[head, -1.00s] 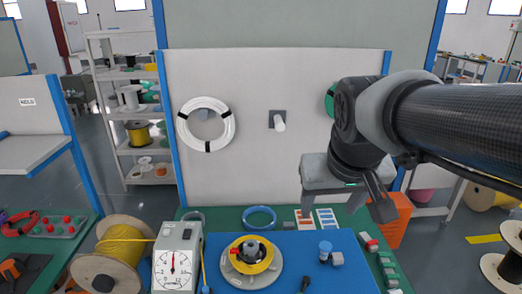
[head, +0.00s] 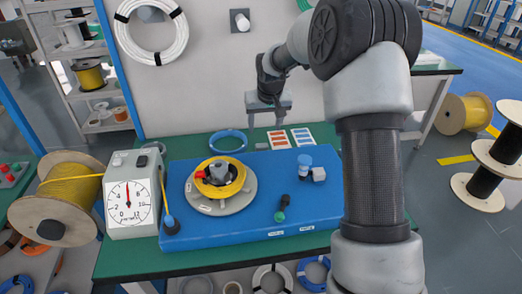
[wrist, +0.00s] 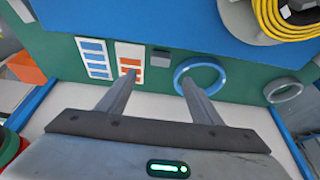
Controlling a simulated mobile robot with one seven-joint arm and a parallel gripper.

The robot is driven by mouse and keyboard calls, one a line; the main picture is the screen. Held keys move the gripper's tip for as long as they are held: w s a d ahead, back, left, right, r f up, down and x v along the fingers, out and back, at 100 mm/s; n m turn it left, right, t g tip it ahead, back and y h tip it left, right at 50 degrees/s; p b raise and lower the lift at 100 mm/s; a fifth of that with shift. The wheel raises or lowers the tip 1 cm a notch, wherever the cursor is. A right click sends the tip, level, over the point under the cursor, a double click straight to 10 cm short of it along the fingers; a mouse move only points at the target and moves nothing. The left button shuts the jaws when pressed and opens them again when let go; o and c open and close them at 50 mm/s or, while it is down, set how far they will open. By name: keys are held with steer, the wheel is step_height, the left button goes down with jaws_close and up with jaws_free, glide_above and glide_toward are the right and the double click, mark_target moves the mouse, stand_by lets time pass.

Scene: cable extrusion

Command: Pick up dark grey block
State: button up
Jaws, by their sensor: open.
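A small dark grey block (head: 261,146) lies on the green tabletop between a blue ring and a card with orange patches. In the wrist view the dark grey block (wrist: 160,57) shows just beyond the fingertips, between the card and the ring. My gripper (head: 264,123) hangs above the back of the table, near the white panel, with its fingers pointing down. In the wrist view my gripper (wrist: 153,80) has its two fingers wide apart with nothing between them. It is above the block and not touching it.
The blue ring (head: 229,141) and orange card (head: 278,140) flank the block. The white panel (head: 210,90) stands close behind.

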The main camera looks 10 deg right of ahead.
mark_target(262, 145)
steer(key=b+x, duration=0.2)
steer(key=x, duration=1)
steer(key=shift+w+f, duration=0.15)
steer(key=shift+f, duration=0.25)
steer(key=shift+c, duration=0.2)
steer(key=c, duration=1.1)
